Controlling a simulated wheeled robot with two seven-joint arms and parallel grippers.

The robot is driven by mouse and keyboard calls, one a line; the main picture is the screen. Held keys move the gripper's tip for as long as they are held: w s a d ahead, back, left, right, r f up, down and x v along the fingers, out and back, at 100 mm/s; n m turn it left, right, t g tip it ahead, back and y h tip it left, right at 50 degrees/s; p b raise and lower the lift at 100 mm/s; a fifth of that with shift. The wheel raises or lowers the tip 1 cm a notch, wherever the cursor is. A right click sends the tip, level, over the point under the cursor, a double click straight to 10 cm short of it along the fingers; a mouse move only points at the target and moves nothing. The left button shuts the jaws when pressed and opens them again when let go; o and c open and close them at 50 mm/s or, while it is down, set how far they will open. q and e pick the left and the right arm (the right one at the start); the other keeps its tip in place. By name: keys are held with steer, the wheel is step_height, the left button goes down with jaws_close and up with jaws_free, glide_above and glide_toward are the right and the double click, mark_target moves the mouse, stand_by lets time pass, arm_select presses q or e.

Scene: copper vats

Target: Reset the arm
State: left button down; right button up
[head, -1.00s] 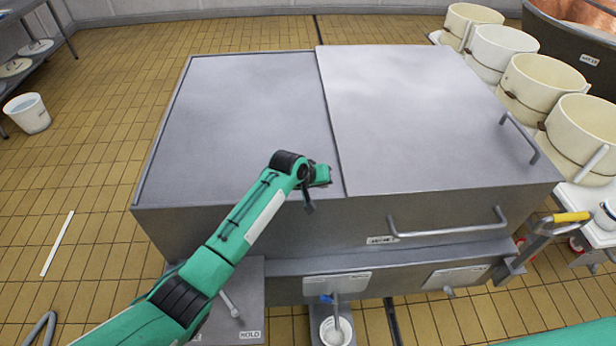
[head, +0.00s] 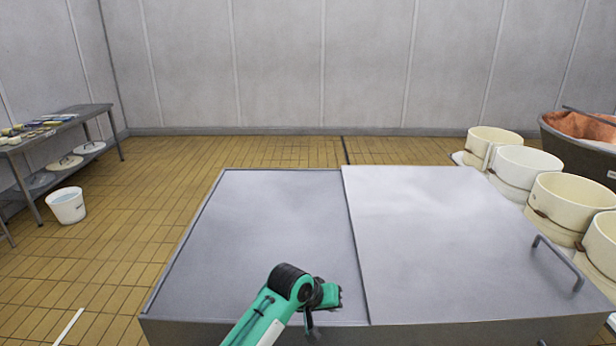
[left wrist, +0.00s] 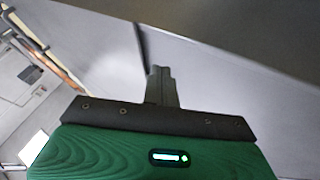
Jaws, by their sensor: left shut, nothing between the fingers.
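My left arm comes in from the bottom of the head view, green with a black wrist joint. My left gripper (head: 312,328) is at the bottom of that view, small and dark, by the near edge of the metal vat top (head: 262,225). In the left wrist view my left gripper (left wrist: 160,75) shows as two dark fingers pressed together, with nothing between them. Grey metal surfaces lie beyond the fingers there. My right gripper is in neither current view.
A metal lid (head: 450,240) with a handle (head: 558,262) covers the right part of the vat. Several cream tubs (head: 527,172) line its right side. A copper vat (head: 585,135) stands at the far right. A white bucket (head: 66,206) and a shelf table (head: 62,120) are at left.

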arm_select(q)
steer(key=s+a+f+y, duration=0.1)
steer(key=s+a+f, duration=0.4)
steer(key=s+a, duration=0.4)
steer(key=s+a+f+y, duration=0.1)
steer(key=s+a+f, duration=0.3)
steer(key=s+a, duration=0.45)
steer(key=s+a+r+y, duration=0.1)
steer(key=s+a+y, duration=0.1)
steer(key=s+a, duration=0.55)
steer(key=s+a+r+y, duration=0.15)
steer(key=s+a, duration=0.35)
steer(key=s, duration=0.6)
step_height(320, 180, down, 32)
steer(key=g, duration=0.2)
steer(key=s+a+f+g, duration=0.1)
steer(key=s+a+f, duration=0.2)
steer(key=s+f, duration=1.7)
steer(key=shift+s+m, duration=0.15)
steer(key=shift+m, duration=0.25)
steer(key=shift+f+y, duration=0.1)
steer(key=shift+y, duration=0.15)
